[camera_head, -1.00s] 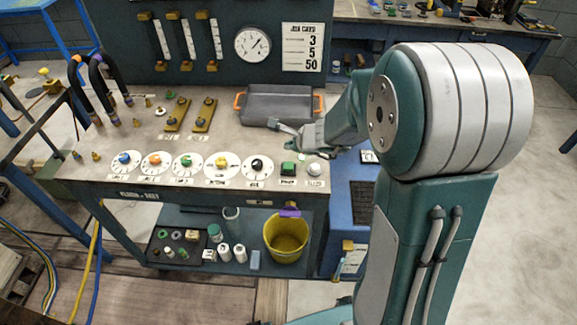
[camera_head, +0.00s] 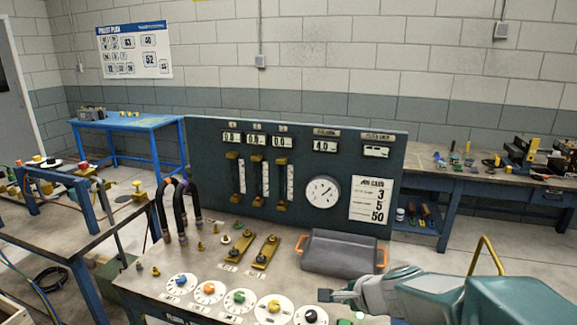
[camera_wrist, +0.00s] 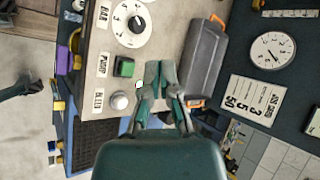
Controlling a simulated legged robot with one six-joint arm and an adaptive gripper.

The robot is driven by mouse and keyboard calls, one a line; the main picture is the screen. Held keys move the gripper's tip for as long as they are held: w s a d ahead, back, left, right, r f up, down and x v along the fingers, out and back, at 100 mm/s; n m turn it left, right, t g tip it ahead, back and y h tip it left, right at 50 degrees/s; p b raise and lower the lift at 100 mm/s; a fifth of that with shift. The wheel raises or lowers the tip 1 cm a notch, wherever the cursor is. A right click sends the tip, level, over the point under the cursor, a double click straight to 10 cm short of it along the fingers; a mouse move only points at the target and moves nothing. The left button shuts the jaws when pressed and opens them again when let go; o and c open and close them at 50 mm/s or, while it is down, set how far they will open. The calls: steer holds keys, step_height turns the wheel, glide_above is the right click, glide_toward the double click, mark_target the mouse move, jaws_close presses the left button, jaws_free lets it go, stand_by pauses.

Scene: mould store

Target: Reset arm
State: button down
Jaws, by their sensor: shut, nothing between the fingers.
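My gripper (camera_head: 333,296) reaches in from the lower right in the head view, over the front right part of the bench. It is shut and empty. In the wrist view my gripper (camera_wrist: 160,68) shows its fingers together, between the green button (camera_wrist: 124,67) and the grey tray with orange handles (camera_wrist: 204,62). In the head view the grey tray (camera_head: 343,252) stands just behind the gripper. My arm hides the front right corner of the bench.
The control panel (camera_head: 215,165) with a gauge (camera_head: 322,191) and a job card (camera_head: 368,199) rises behind the bench. Several dials, such as the green-knobbed one (camera_head: 239,297), line the front. Black hoses (camera_head: 180,212) stand at left. A blue table (camera_head: 127,124) is farther back.

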steer(key=s+a+r+n+g, duration=0.2)
steer(key=s+r+n, duration=0.3)
steer(key=s+n, duration=0.5)
steer(key=s+d+r+n+h, duration=0.2)
steer(key=s+d+n+h, duration=0.3)
steer(key=s, duration=0.6)
steer(key=shift+s+d+n, duration=0.3)
steer(key=shift+s+n, duration=0.1)
